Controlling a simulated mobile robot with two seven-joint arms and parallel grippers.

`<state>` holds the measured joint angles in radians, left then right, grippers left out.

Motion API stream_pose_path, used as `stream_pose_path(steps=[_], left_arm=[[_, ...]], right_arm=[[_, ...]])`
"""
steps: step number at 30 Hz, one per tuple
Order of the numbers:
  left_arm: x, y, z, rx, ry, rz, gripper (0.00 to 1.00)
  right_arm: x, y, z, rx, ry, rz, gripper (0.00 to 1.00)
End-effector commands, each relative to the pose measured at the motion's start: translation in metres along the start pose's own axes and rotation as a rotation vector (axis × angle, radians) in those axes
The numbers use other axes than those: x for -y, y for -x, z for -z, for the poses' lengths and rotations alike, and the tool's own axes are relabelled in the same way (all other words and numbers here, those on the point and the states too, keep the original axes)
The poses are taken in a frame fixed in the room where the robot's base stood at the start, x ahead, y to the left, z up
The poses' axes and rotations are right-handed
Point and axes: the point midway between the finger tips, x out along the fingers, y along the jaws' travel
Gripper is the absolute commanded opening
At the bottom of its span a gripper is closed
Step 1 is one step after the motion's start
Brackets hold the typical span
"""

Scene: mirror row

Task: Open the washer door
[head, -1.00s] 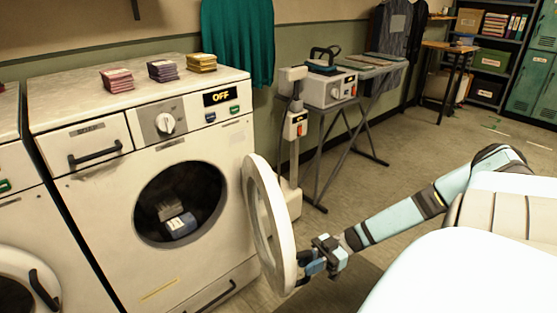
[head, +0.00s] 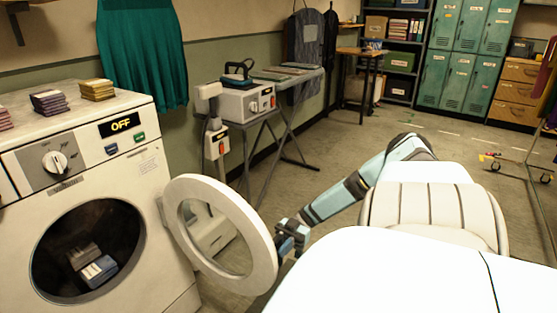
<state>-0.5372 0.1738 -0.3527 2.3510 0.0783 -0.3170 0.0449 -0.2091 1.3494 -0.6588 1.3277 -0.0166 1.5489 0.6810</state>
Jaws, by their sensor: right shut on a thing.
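The white washer (head: 115,190) stands at the left, its display reading OFF. Its round door (head: 184,225), a white ring with a glass middle, stands swung wide open to the right of the opening. The dark drum (head: 60,250) is exposed, with folded grey and blue cloths (head: 95,268) inside. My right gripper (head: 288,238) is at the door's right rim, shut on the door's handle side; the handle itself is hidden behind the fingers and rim. My left gripper is not in view.
Small stacks of cloths (head: 97,89) lie on the washer top. An ironing station (head: 248,101) and a folding stand are behind the door. Lockers (head: 460,75), drawers (head: 522,90) and a wheeled rack (head: 520,170) stand farther back. The middle floor (head: 400,130) is mostly clear.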

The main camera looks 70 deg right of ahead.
Motion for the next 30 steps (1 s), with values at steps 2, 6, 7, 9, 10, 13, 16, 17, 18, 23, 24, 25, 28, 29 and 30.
stream_pose_path(steps=[2, 6, 7, 9, 10, 13, 16, 17, 18, 23, 24, 25, 28, 29, 30], left_arm=[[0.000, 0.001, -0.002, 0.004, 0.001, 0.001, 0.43], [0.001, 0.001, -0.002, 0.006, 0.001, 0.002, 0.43], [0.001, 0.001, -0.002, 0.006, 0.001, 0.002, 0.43], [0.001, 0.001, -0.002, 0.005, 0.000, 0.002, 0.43], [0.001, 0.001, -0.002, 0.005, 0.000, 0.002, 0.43], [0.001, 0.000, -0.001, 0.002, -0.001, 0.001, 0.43], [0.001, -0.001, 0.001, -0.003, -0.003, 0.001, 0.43], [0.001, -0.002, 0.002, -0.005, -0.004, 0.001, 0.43], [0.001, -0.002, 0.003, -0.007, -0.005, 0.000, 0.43], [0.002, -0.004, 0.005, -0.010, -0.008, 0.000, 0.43], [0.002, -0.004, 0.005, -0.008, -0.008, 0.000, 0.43], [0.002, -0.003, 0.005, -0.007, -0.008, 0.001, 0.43], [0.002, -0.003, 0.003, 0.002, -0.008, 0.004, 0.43], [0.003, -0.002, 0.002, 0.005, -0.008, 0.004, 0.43], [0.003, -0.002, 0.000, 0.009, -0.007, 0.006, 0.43]], right_arm=[[0.001, 0.000, -0.002, 0.003, -0.005, 0.001, 0.00], [0.001, 0.000, -0.002, 0.003, -0.005, 0.001, 0.00], [0.001, 0.000, -0.002, 0.003, -0.005, 0.001, 0.21], [0.001, 0.000, -0.002, 0.003, -0.004, 0.000, 0.37], [0.001, 0.000, -0.001, 0.003, -0.004, 0.000, 0.43], [0.001, 0.000, -0.001, 0.002, -0.003, 0.000, 0.43], [0.001, 0.000, -0.001, 0.002, -0.002, 0.000, 0.43], [0.000, 0.000, -0.001, 0.002, -0.002, 0.000, 0.43], [0.000, 0.000, -0.001, 0.002, -0.001, 0.000, 0.43], [0.000, 0.012, -0.001, 0.003, -0.001, -0.002, 0.43], [0.000, 0.018, -0.001, 0.003, -0.001, -0.002, 0.43], [0.000, 0.024, -0.001, 0.004, -0.001, -0.003, 0.43], [0.000, 0.046, -0.001, 0.004, -0.001, -0.004, 0.43], [0.000, 0.053, -0.001, 0.004, -0.001, -0.004, 0.43], [0.000, 0.063, -0.001, 0.004, -0.001, -0.004, 0.43]])
